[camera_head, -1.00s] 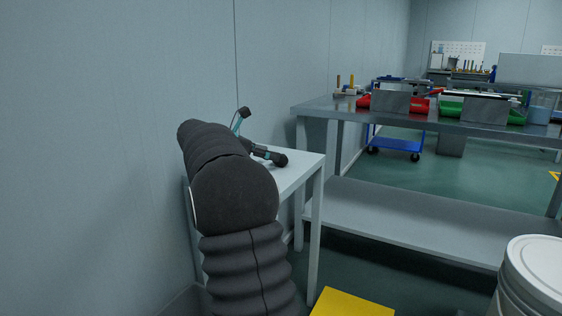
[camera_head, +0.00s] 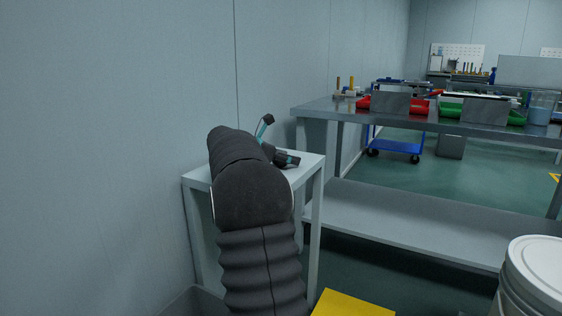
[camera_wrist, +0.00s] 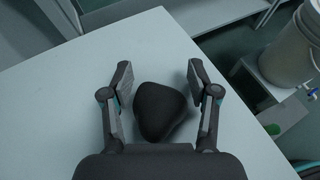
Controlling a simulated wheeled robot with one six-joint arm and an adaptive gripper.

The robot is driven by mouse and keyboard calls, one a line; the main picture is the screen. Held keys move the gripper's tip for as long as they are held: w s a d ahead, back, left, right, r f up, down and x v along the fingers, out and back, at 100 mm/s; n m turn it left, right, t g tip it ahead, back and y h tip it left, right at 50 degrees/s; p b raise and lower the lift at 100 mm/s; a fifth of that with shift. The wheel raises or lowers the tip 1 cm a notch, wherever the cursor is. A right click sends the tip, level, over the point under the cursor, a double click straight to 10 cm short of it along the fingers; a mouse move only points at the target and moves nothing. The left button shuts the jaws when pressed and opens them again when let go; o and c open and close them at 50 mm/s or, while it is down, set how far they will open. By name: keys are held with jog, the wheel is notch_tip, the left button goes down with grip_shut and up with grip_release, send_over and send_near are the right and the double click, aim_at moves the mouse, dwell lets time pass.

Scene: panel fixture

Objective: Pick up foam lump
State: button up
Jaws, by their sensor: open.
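The foam lump (camera_wrist: 160,110) is a dark, rounded, roughly triangular piece on the pale table (camera_wrist: 60,125) in the wrist view. My gripper (camera_wrist: 157,78) is open, with one finger on each side of the lump. Gaps show between the lump and both fingers, the left gap narrower near the lump's upper part. The lump's near end comes close to the dark gripper body. In the head view my arm covers much of the small table (camera_head: 312,163), and I cannot make out the lump there.
A wall (camera_head: 110,130) runs along the left. A metal workbench (camera_head: 330,108) with red bins (camera_head: 420,106) and green bins (camera_head: 450,109) stands beyond the table. A white bucket (camera_head: 535,285) is at lower right; it also shows in the wrist view (camera_wrist: 288,55). A yellow surface (camera_head: 350,305) lies low in front.

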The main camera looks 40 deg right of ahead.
jog(key=c, duration=0.6)
jog(key=shift+c, duration=0.4)
jog(key=shift+r, duration=0.55)
jog(key=shift+c, duration=0.2)
jog(key=r, duration=0.1)
jog(key=r+p, duration=0.1)
jog(key=r, duration=0.1)
jog(key=shift+s+d+r, duration=0.1)
jog(key=shift+s+r, duration=0.2)
jog(key=shift+s, duration=0.05)
jog(key=s+d+r, duration=0.1)
jog(key=s+r, duration=0.1)
jog(key=s, duration=0.1)
jog(key=s+d+r, duration=0.1)
jog(key=s+r, duration=0.1)
jog(key=s, duration=0.2)
jog(key=s+d+r, duration=0.1)
jog(key=s+r, duration=0.1)
jog(key=s, duration=0.1)
jog(key=shift+s+r+p, duration=0.15)
jog(key=shift+s+p, duration=0.1)
jog(key=shift+p, duration=0.15)
